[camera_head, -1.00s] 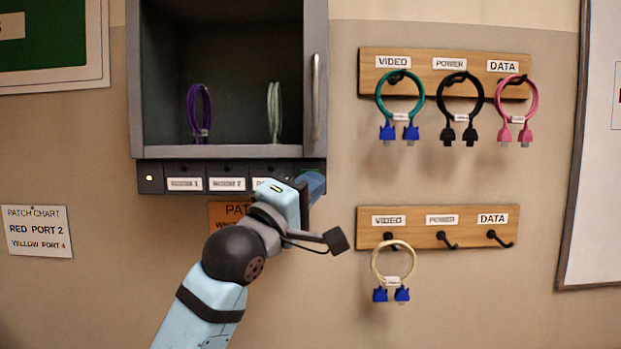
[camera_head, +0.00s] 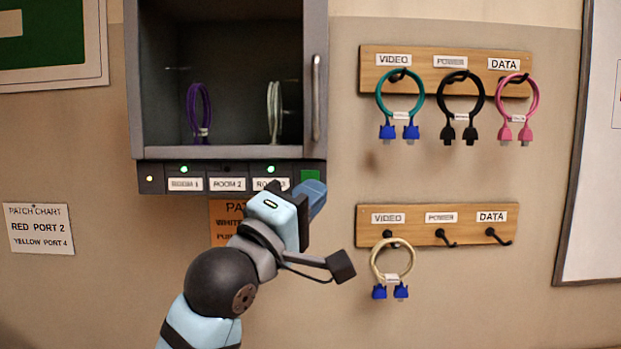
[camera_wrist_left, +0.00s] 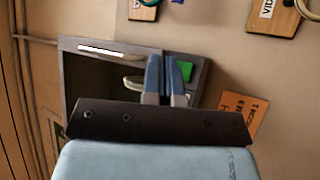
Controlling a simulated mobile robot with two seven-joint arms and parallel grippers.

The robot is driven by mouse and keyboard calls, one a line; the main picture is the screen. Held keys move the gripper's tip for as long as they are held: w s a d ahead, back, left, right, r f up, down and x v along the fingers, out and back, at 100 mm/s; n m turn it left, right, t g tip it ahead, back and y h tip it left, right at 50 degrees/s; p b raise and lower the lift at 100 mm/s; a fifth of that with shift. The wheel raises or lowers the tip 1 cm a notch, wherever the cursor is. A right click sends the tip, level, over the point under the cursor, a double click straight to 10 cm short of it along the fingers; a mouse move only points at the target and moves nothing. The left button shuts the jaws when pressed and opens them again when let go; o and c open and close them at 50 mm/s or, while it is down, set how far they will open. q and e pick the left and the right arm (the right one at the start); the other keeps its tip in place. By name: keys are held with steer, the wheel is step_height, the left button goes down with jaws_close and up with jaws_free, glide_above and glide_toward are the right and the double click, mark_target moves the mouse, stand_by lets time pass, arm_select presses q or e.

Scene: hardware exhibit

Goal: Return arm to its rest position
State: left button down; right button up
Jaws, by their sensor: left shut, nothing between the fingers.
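My left arm comes up from the bottom in the head view. Its gripper (camera_head: 314,196) is shut and empty, just below the right end of the cabinet's lower panel (camera_head: 152,180). A green square (camera_head: 310,176) on that panel shows just above the fingers. In the left wrist view the two blue-grey fingers (camera_wrist_left: 166,80) are together, with the green square (camera_wrist_left: 186,70) beside them. I cannot tell whether the fingertips touch the panel, but they look apart from it. My right gripper is not in view.
The open grey cabinet (camera_head: 316,60) holds a purple cable (camera_head: 192,112) and a pale cable (camera_head: 270,105). Right of it, an upper rack (camera_head: 430,60) holds three cables; a lower rack (camera_head: 465,222) holds a cream cable (camera_head: 378,262). An orange sign (camera_head: 222,232) is partly hidden behind my arm.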

arm_select(q)
steer(key=a+f+m+g+y, duration=0.1)
steer(key=a+f+y, duration=0.2)
steer(key=f, duration=0.9)
steer(key=w+a+f+y+p, duration=0.1)
steer(key=a+f+y, duration=0.15)
steer(key=f, duration=0.85)
steer(key=a+f+m+g+y, duration=0.15)
steer(key=a+f, duration=0.25)
steer(key=f, duration=0.8)
steer(key=s+a+f+m+g+y, duration=0.2)
steer(key=s+a+f, duration=0.3)
steer(key=s+f, duration=0.7)
steer(key=s+a+f+m+g+y, duration=0.2)
steer(key=s+a+f+m, duration=0.3)
steer(key=s+f, duration=0.8)
step_height(320, 180, down, 4)
steer(key=shift+a+f+y+p, duration=0.1)
steer(key=shift+a+y+p, duration=0.05)
steer(key=shift+y+p, duration=0.2)
steer(key=shift+w, duration=0.1)
